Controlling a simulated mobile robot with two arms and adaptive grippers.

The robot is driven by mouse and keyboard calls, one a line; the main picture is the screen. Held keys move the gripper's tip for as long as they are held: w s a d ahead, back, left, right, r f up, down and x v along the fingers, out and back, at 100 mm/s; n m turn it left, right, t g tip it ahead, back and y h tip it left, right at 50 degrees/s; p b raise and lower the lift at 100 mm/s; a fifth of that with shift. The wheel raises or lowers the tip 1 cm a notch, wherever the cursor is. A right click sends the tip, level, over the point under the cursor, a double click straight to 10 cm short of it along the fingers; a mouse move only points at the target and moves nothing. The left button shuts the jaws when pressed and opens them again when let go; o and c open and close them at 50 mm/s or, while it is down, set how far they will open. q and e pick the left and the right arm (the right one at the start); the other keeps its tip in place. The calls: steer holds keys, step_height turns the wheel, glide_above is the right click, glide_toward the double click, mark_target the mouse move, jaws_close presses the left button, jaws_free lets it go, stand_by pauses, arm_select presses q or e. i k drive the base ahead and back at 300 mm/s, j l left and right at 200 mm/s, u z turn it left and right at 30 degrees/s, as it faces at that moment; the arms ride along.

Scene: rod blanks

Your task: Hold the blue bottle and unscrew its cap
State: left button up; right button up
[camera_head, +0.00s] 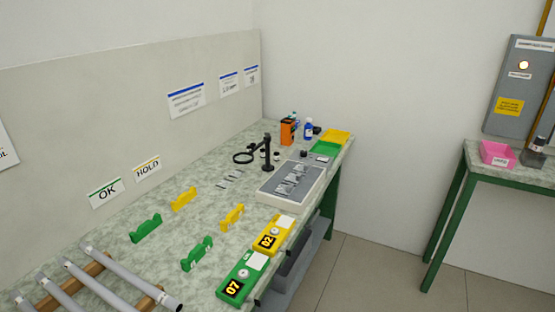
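A small blue bottle (308,129) stands upright at the far end of the long bench (180,250), beside an orange box. Its top looks lighter, but it is too small here to make out the cap in detail. A second bluish item (294,117) shows partly behind the orange box; I cannot tell what it is. Neither of my grippers is in view.
Around the bottle are the orange box (288,132), green (325,148) and yellow (336,137) mats and a black magnifier stand (266,152). Nearer are a grey tray (318,176), coloured holders and grey rods (130,276). A pink bin (497,153) sits on the right table.

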mark_target(308, 127)
steer(key=i+l+u, duration=0.1)
steer(key=l+u, duration=0.15)
steer(key=l, duration=0.45)
steer(key=l+u, duration=0.25)
steer(key=l, duration=0.45)
